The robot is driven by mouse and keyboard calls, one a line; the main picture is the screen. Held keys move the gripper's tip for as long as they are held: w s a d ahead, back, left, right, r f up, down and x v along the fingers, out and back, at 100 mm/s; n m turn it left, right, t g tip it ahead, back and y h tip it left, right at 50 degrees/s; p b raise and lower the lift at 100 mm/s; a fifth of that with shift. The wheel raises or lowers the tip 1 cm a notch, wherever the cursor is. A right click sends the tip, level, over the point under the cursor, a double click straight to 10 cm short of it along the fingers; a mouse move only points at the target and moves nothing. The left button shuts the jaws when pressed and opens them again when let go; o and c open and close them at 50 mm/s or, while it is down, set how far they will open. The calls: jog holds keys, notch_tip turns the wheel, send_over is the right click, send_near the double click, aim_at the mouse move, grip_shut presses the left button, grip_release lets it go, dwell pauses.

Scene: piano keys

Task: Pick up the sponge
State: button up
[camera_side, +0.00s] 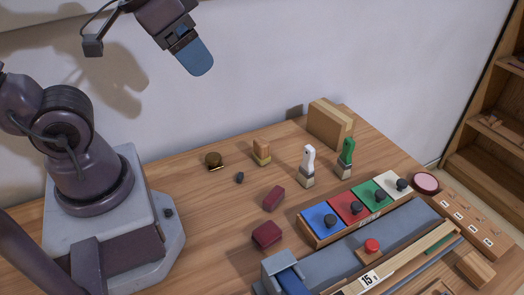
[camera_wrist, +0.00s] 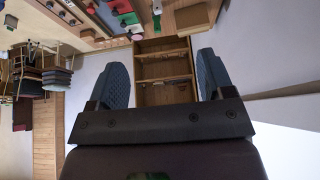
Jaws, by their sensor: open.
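My gripper (camera_side: 196,60) is high above the back left of the table in the side view, its blue finger pointing down and right. In the wrist view my gripper (camera_wrist: 163,77) has its two blue fingers wide apart with nothing between them. No object is clearly a sponge. A small tan and orange block (camera_side: 262,151) stands upright near the back of the table, below and right of my gripper. Two dark red blocks, a farther one (camera_side: 273,198) and a nearer one (camera_side: 267,235), lie on the table left of the coloured panels.
A white-handled brush (camera_side: 308,166) and a green-handled brush (camera_side: 346,157) stand near a wooden box (camera_side: 330,123). A round brown item (camera_side: 213,160) lies farther left. Coloured panels with black knobs (camera_side: 355,208) and a grey strip (camera_side: 390,238) fill the right. The left-middle wood is mostly clear.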

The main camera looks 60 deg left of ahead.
jog(key=a+f+m+g+y, duration=0.2)
jog(key=a+f+g+y, duration=0.6)
jog(key=f, duration=0.3)
jog(key=m+t, duration=2.1)
jog(key=m, duration=0.7)
send_over(261, 147)
jog(key=s+a, duration=0.3)
jog(key=s, duration=0.1)
notch_tip(261, 147, down, 15)
jog(key=f+m+h, duration=0.1)
jog(key=h, duration=0.1)
jog(key=d+f+m+h, duration=0.1)
jog(key=f+m+h, duration=0.2)
jog(key=shift+s+d+f+m+g+h, duration=0.25)
jog(key=shift+d+f+m+g+h, duration=0.05)
jog(key=shift+f+g+h, duration=0.1)
jog(key=w, duration=0.5)
jog(key=w+a, duration=0.1)
jog(key=w, duration=0.1)
jog(key=shift+w, duration=0.15)
